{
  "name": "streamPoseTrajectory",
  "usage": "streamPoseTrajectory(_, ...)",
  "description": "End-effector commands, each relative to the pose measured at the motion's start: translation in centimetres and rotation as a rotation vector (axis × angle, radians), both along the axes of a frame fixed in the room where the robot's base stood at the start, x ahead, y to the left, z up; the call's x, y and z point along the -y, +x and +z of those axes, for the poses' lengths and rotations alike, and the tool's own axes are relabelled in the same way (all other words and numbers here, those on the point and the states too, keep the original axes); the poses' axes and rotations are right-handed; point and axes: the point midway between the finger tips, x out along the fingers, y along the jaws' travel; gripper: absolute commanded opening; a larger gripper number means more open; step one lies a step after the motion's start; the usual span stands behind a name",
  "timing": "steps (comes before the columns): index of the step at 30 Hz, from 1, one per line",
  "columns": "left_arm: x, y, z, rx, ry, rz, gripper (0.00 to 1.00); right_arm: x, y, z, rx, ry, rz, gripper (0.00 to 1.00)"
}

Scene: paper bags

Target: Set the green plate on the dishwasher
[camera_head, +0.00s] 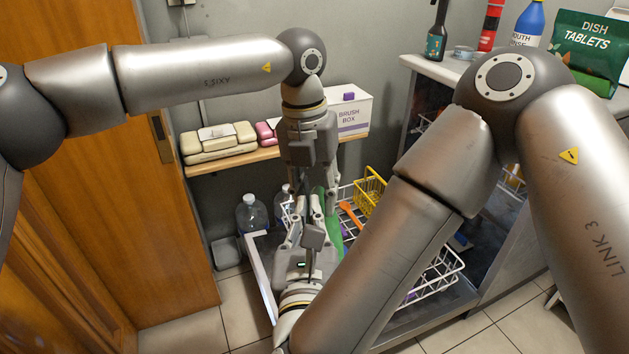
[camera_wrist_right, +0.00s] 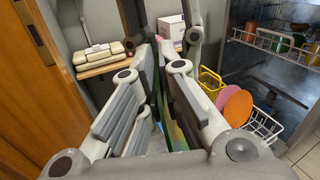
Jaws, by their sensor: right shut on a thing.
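The green plate (camera_head: 333,222) shows as a narrow green piece, seen nearly edge-on, beside the grippers above the lower rack. It also shows as a thin green strip between the fingers in the right wrist view (camera_wrist_right: 176,134). My right gripper (camera_head: 311,232) is shut on it; the fingers hide much of the plate. My left gripper (camera_head: 309,196) points down just above the right one, close to the plate; its fingers overlap the right gripper, so its opening is unclear. The dishwasher (camera_head: 425,66) stands at the right, door lowered, its pale top partly behind my right arm.
On the dishwasher top stand a dark bottle (camera_head: 437,35), a red container (camera_head: 491,25), a blue bottle (camera_head: 529,22) and a dish tablets bag (camera_head: 585,48). The rack holds a yellow basket (camera_head: 369,190) and an orange plate (camera_wrist_right: 236,108). A shelf (camera_head: 230,162) and wooden door (camera_head: 165,215) bound the left.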

Motion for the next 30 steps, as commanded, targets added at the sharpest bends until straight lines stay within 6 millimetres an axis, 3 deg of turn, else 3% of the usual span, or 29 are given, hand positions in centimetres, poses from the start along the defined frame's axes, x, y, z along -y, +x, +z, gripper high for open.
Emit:
streamPoseTrajectory(6, 0.02, -0.02, -0.04, 0.000, 0.000, 0.000, 0.32, 0.00, 0.02, 0.09, 0.002, 0.001, -0.001, 0.00)
streamPoseTrajectory(14, 0.03, -0.02, -0.01, -0.001, 0.000, -0.001, 0.00, 0.00, 0.02, 0.09, 0.002, 0.001, -0.001, 0.00)
streamPoseTrajectory(20, 0.12, -0.07, 0.04, -0.002, -0.003, -0.001, 0.00, -0.06, 0.01, 0.07, 0.002, 0.002, 0.001, 0.00)
streamPoseTrajectory(21, 0.16, -0.07, 0.12, -0.001, -0.004, -0.001, 0.00, -0.07, 0.00, 0.07, 0.002, 0.002, 0.002, 0.08)
streamPoseTrajectory(26, 0.15, -0.06, 0.12, 0.000, -0.004, -0.001, 0.00, -0.08, 0.00, 0.06, 0.001, 0.002, 0.002, 0.28)
streamPoseTrajectory(30, 0.10, -0.03, 0.09, 0.001, -0.002, -0.001, 0.00, -0.04, 0.00, 0.04, 0.001, 0.001, 0.001, 0.30)
